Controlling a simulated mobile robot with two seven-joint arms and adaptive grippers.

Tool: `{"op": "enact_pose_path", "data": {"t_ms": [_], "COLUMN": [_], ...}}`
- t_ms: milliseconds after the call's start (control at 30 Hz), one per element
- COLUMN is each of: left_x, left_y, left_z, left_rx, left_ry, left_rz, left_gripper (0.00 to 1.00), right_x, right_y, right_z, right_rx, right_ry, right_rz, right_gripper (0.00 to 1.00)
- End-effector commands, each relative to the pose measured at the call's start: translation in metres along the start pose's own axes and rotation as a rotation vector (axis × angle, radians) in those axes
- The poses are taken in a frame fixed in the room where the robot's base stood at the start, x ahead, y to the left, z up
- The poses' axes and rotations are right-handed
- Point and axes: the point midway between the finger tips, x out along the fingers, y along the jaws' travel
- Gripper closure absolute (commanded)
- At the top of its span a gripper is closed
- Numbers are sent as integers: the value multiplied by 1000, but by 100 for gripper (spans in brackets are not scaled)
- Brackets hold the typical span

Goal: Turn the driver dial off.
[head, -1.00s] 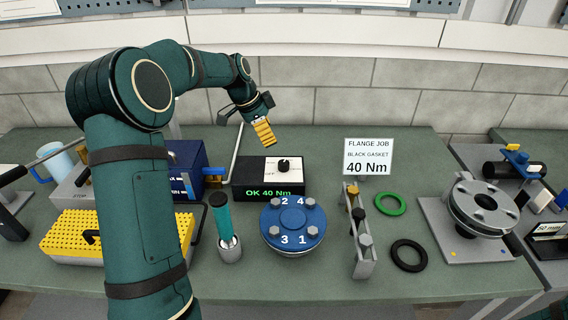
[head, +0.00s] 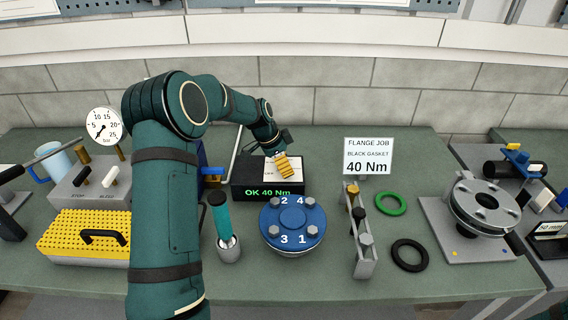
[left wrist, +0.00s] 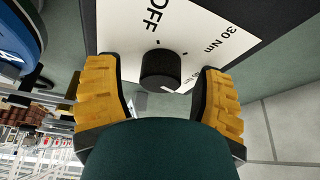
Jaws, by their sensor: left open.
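The driver controller is a black box (head: 245,192) with a green "OK 40 Nm" display on its front. My left gripper (head: 282,166) is over the white plate on its top and hides the dial in the head view. In the left wrist view the black dial knob (left wrist: 160,69) stands on the white plate (left wrist: 185,28), which has "OFF" and "30 Nm" marks. The yellow fingers of my left gripper (left wrist: 162,95) are open on either side of the knob, with a gap on both sides. The dial's pointer cannot be made out. My right gripper is not in view.
A blue flange (head: 293,218) with numbered bolts stands in front of the box. A driver with a teal grip (head: 222,216) stands in a holder to its left. A sign (head: 368,157), a bolt rack (head: 360,235) and green and black rings (head: 409,255) are to the right.

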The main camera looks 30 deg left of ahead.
Motion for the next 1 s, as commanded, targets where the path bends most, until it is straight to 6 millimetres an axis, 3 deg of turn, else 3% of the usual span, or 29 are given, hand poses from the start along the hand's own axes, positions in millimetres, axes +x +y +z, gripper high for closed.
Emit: {"op": "enact_pose_path", "data": {"t_ms": [167,200,367,400,767,1000], "left_x": [0,0,0,0,0,1], "left_y": [0,0,0,0,0,1], "left_z": [0,0,0,0,0,0], "left_rx": [0,0,0,0,-20,-120], "left_ry": [0,0,0,0,0,0], "left_rz": [0,0,0,0,-7,-49], "left_gripper": [32,37,93,100,100,100], "right_x": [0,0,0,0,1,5], "right_y": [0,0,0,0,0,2], "right_z": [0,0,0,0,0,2], "right_rx": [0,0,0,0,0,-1], "right_ry": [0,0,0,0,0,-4], "right_rz": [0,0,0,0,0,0], "right_gripper": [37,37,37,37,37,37]}}
